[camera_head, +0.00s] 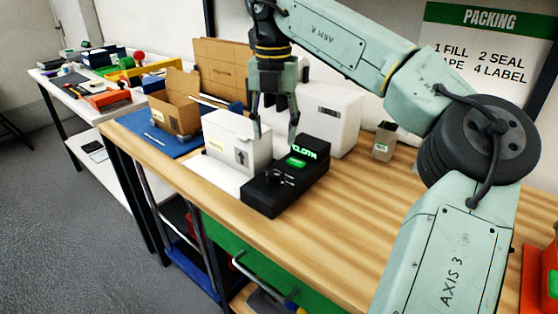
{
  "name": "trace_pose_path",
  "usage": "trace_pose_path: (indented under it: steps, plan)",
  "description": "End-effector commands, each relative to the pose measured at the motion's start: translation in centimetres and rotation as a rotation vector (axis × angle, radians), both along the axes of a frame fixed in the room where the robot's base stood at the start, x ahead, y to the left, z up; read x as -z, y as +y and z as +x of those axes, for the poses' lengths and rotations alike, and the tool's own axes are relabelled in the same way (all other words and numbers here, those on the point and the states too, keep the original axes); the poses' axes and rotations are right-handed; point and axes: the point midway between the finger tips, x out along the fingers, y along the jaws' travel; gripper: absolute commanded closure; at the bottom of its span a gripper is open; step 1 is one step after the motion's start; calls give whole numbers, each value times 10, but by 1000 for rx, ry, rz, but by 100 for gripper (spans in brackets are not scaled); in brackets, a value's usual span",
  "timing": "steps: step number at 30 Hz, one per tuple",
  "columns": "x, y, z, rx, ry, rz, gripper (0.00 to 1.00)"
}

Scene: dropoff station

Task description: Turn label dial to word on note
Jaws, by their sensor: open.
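A black label unit (292,190) lies on the wooden bench at the centre. Green lettering on its raised back panel (306,149) seems to read "CLOTH", partly hard to make out. A small green lit patch (296,162) is below it. A dark dial (279,178) sits on the unit's top toward the front; its pointer is too small to read. My gripper (275,138) points down with fingers apart, empty, above and behind the dial.
A white carton (238,140) stands left of the unit, and a white machine (335,115) behind it. An open cardboard box (175,112) is on a blue mat (143,127). A small clear container (384,141) stands right.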

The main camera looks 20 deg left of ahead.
Motion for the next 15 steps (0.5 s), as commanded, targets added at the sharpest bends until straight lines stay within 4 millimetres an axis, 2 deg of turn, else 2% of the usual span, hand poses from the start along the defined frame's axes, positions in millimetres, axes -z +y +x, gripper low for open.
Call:
trace_pose_path:
  steps: [12, 15]
  plan:
    - [74, 1, -2, -6, 7, 3, 52]
    - [87, 1, -1, -6, 5, 3, 52]
